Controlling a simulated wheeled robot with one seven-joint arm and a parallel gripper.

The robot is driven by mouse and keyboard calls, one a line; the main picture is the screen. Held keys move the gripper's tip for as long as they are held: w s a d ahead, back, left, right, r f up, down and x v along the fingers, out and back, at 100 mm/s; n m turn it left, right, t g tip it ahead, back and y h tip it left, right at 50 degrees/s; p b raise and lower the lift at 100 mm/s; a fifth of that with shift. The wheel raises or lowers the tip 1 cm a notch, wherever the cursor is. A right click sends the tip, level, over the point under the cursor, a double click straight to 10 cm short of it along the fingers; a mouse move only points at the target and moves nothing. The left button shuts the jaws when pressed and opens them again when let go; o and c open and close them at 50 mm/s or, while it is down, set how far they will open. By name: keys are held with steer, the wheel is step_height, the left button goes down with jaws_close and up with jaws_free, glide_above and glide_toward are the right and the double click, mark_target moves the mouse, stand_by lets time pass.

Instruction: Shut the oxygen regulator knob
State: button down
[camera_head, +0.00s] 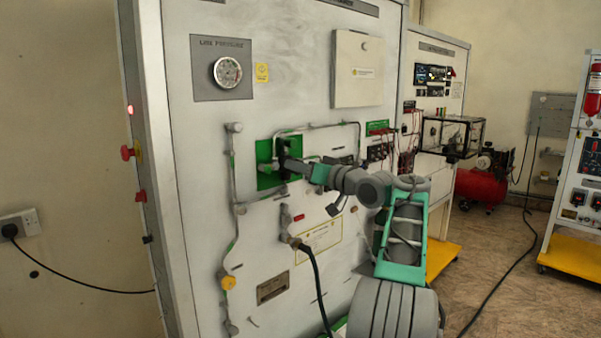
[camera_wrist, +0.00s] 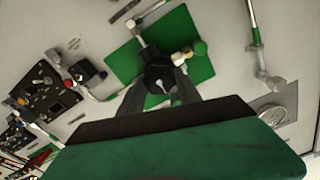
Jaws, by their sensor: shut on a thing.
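The oxygen regulator knob (camera_wrist: 158,80) is a dark round knob on a green square plate on the white panel. In the wrist view the plate (camera_wrist: 120,60) surrounds it, with small metal fittings beside the knob. My gripper (camera_wrist: 160,88) is shut on the knob, its dark fingers on either side of it. In the head view my gripper (camera_head: 283,160) reaches the green plate (camera_head: 264,182) from the right and hides most of the knob. The knob's turn position cannot be told.
A pressure gauge (camera_head: 227,72) sits above left of the plate. Thin pipes run around the plate on the panel. A black hose (camera_head: 316,275) hangs below. A black box of switches (camera_wrist: 45,88) is left of the plate in the wrist view.

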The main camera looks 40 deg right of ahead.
steer(key=shift+n, duration=0.5)
steer(key=c, duration=0.8)
jaws_free()
steer(key=shift+c, duration=0.2)
steer(key=s+b, duration=0.2)
steer(key=s, duration=0.5)
steer(key=shift+s, duration=0.4)
steer(key=shift+d, duration=0.1)
